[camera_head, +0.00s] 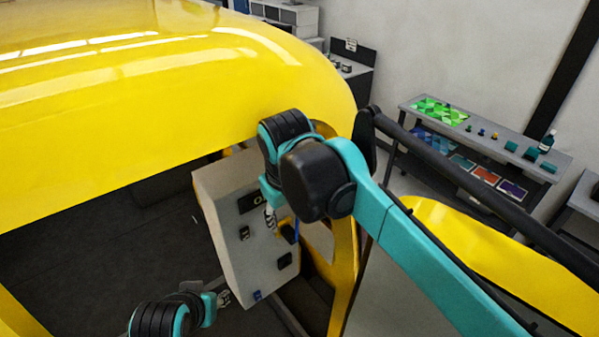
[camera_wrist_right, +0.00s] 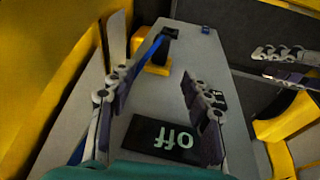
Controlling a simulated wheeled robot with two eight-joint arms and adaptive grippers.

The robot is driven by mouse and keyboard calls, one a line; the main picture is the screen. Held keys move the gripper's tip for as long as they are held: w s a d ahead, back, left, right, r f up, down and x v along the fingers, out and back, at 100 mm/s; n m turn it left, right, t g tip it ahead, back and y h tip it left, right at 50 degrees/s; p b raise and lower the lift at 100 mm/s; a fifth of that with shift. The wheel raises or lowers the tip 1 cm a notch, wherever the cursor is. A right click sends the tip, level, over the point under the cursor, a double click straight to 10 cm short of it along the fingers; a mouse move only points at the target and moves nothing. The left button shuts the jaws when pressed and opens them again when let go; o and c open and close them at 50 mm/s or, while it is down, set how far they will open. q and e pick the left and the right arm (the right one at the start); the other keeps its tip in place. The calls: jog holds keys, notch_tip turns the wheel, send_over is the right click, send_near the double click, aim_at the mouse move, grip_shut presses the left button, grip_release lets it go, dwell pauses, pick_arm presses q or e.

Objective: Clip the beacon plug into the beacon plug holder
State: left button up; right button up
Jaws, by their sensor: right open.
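A light grey panel (camera_head: 232,250) stands under the yellow body and carries several dark fittings. In the right wrist view, a blue strip or cable (camera_wrist_right: 148,54) runs along the panel to a small black part (camera_wrist_right: 170,33), beside a yellow block (camera_wrist_right: 152,69). I cannot tell which of these are the beacon plug and its holder. My right gripper (camera_head: 270,218) is just in front of the panel. Its fingers (camera_wrist_right: 157,88) are apart, with nothing seen between the tips. My left gripper (camera_head: 222,299) is near the panel's lower left edge; its jaws are unclear.
The yellow body (camera_head: 180,75) overhangs the panel. A shelf cart (camera_head: 485,138) stands at the right, away from the panel.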

aim_at(288, 230)
jog(key=shift+f, duration=0.25)
jog(key=x, duration=0.6)
jog(key=shift+w+f, duration=0.1)
jog(key=shift+f, duration=0.25)
jog(key=shift+d, duration=0.1)
